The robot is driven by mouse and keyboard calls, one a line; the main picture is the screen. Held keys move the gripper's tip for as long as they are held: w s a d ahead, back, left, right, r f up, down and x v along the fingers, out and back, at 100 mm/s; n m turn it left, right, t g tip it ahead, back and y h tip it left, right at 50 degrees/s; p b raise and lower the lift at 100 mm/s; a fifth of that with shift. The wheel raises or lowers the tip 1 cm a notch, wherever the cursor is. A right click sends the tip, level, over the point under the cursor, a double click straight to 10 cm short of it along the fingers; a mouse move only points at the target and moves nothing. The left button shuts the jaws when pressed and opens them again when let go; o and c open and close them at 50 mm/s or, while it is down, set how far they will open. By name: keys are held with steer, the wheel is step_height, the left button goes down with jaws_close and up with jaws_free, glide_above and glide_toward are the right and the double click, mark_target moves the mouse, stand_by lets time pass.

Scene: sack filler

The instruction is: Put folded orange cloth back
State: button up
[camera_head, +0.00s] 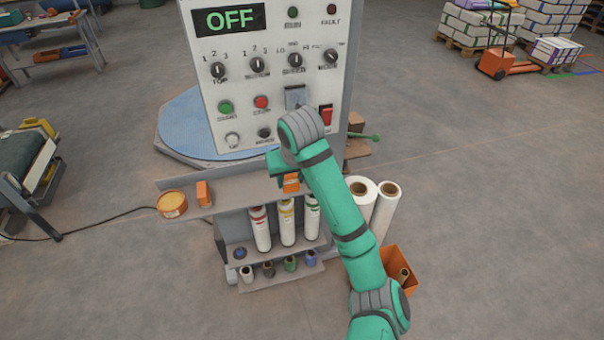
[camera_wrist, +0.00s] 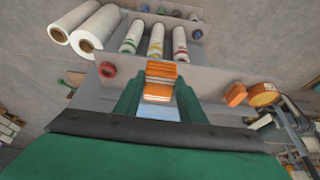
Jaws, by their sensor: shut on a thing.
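The folded orange cloth (camera_wrist: 160,72) is a small layered stack between the two green fingers of my gripper (camera_wrist: 158,88) in the wrist view. My gripper is shut on it. In the head view, a small part of the cloth (camera_head: 291,186) shows below my gripper (camera_head: 284,172), at the narrow grey shelf (camera_head: 238,190) under the control panel. My wrist hides much of the fingers there. I cannot tell whether the cloth touches the shelf.
An orange block (camera_head: 204,193) and a round orange tin (camera_head: 172,205) sit on the shelf's left part. Several white tubes (camera_head: 262,229) stand below. The control panel (camera_head: 270,80) reads OFF. White rolls (camera_head: 383,212) and an orange bin (camera_head: 404,266) stand right.

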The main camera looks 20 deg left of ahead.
steer(key=shift+w+a+f, duration=0.1)
steer(key=shift+w+f, duration=0.2)
steer(key=shift+w, duration=0.3)
steer(key=shift+w+a+f, duration=0.1)
steer(key=shift+w+f, duration=0.2)
steer(key=shift+w, duration=0.3)
steer(key=w+f, duration=0.2)
steer(key=w, duration=0.1)
steer(key=w+a+f, duration=0.1)
steer(key=w+f, duration=0.4)
steer(key=w, duration=0.1)
steer(key=shift+w+a+f, duration=0.15)
steer(key=shift+w+a, duration=0.1)
steer(key=shift+w, duration=0.05)
steer(key=shift+w+a+f, duration=0.1)
steer(key=shift+w+f, duration=0.45)
steer(key=shift+f, duration=0.05)
steer(key=shift+w+f, duration=0.1)
steer(key=shift+f, duration=1.6)
steer(key=o, duration=0.9)
steer(key=shift+r, duration=0.2)
